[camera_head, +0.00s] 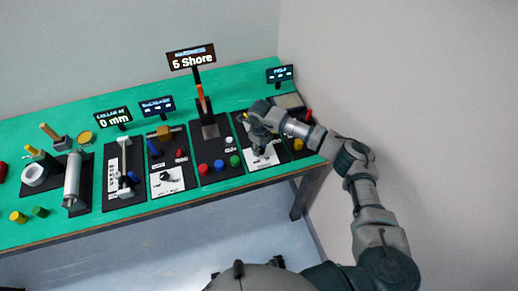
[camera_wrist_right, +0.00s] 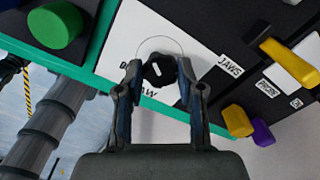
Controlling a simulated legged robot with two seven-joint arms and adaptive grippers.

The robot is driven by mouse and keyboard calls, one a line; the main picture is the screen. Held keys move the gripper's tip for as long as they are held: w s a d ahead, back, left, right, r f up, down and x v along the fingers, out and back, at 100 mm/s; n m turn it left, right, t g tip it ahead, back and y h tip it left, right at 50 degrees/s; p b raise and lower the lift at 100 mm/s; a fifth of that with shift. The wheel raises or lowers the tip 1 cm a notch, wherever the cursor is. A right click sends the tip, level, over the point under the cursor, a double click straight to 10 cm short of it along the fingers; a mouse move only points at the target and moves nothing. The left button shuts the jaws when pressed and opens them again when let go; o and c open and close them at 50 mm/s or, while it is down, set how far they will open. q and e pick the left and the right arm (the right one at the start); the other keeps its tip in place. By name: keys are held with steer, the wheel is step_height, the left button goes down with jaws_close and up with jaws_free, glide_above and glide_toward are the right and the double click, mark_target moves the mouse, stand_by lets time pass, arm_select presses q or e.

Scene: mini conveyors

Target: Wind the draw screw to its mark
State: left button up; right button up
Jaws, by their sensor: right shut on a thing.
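The draw screw's black knob (camera_wrist_right: 160,70) shows in the right wrist view, with a short white line on its face. It stands on a white card (camera_wrist_right: 205,48) inside a thin printed arc. The card's lettering is partly hidden behind my fingers, and I cannot make out the mark. My right gripper (camera_wrist_right: 160,80) is shut on the knob, one finger on each side. In the head view my right gripper (camera_head: 259,150) points down over the white card (camera_head: 266,162) on the right-hand dark panel, and it hides the knob. My left gripper is not in view.
In the wrist view a green button (camera_wrist_right: 55,25) is at upper left, and a yellow lever (camera_wrist_right: 288,62) is at right beside JAWS and PROBE labels. In the head view a sign (camera_head: 191,58) reads 5 Shore. Other panels fill the green table (camera_head: 150,208) leftward; a wall stands right.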

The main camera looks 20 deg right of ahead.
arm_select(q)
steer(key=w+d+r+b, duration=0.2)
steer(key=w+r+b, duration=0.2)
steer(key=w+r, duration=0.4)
arm_select(e)
steer(key=n, duration=0.8)
steer(key=shift+s+f, duration=0.1)
steer(key=shift+f, duration=0.2)
steer(key=n+b, duration=0.2)
steer(key=n, duration=0.2)
steer(key=shift+n, duration=0.4)
steer(key=n+b, duration=0.3)
steer(key=n, duration=0.2)
steer(key=shift+d+r, duration=0.1)
steer(key=shift+r, duration=0.05)
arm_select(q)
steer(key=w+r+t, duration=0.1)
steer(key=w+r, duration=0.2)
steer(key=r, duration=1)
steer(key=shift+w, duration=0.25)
arm_select(e)
steer(key=shift+r+n, duration=0.1)
steer(key=shift+n, duration=0.7)
steer(key=o, duration=1.1)
steer(key=shift+c, duration=0.2)
steer(key=shift+o, duration=0.5)
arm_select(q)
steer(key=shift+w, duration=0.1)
